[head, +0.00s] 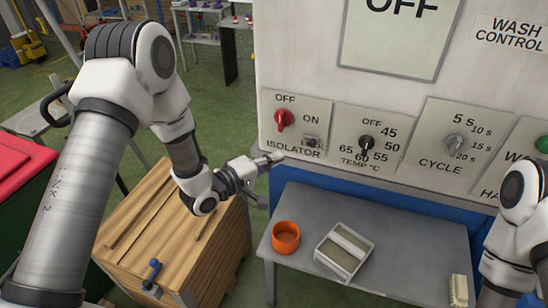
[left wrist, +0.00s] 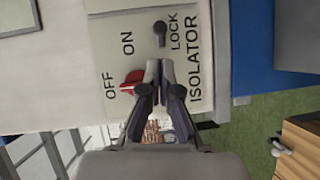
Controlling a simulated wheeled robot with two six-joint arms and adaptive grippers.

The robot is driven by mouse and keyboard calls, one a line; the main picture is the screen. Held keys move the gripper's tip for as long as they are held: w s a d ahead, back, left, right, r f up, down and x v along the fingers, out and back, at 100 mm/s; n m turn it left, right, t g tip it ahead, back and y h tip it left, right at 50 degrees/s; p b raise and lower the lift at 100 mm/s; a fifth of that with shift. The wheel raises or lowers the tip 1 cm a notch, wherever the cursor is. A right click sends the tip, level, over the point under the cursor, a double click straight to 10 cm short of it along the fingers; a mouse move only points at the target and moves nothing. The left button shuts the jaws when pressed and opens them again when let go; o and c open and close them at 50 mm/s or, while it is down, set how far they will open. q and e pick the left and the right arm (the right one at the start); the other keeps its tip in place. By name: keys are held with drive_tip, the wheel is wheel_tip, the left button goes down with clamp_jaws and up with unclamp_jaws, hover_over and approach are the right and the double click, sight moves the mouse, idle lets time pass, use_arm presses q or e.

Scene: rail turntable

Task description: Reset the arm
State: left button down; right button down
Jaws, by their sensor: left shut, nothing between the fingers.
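My left gripper (head: 270,158) is shut and empty in front of the white wash control panel (head: 300,60), at the lower left by the isolator plate (head: 268,127). The plate carries a red knob (head: 283,119) and a small dark lock (head: 310,141). In the left wrist view my closed fingertips (left wrist: 160,66) overlap the plate, beside the red knob (left wrist: 133,80) and below the lock (left wrist: 160,30). The knob's white mark appears to face OFF. My right arm shows at the right edge; its gripper is out of view.
A grey table (head: 380,275) below the panel holds an orange cup (head: 285,237), a divided tray (head: 344,250) and a brush (head: 458,291). A wooden crate (head: 165,235) with a blue handle stands below my left arm. A red-lidded bin (head: 25,160) is at left.

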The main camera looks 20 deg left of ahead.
use_arm(q)
drive_tip(key=s+f+g+y+b, duration=0.25)
drive_tip(key=s+f, duration=0.35)
drive_tip(key=f, duration=0.6)
drive_tip(key=s+f+g+y+b, duration=0.1)
drive_tip(key=s+f+g+b, duration=0.2)
drive_tip(key=s+f, duration=0.6)
drive_tip(key=s+a+f+m+g+y, duration=0.1)
drive_tip(key=s+a+f+m+g, duration=0.1)
drive_tip(key=s, duration=0.4)
drive_tip(key=s+a+f+m+g+y, duration=0.2)
drive_tip(key=s+a+f+m+g, duration=0.1)
drive_tip(key=s, duration=0.4)
drive_tip(key=s+a+f+m+g+y, duration=0.2)
drive_tip(key=s+f+m+g, duration=0.1)
drive_tip(key=s+f+m, duration=0.2)
drive_tip(key=shift+s+a+f+g, duration=0.25)
drive_tip(key=shift+s+f+g, duration=0.15)
drive_tip(key=shift+s, duration=0.5)
drive_tip(key=shift+y, duration=0.25)
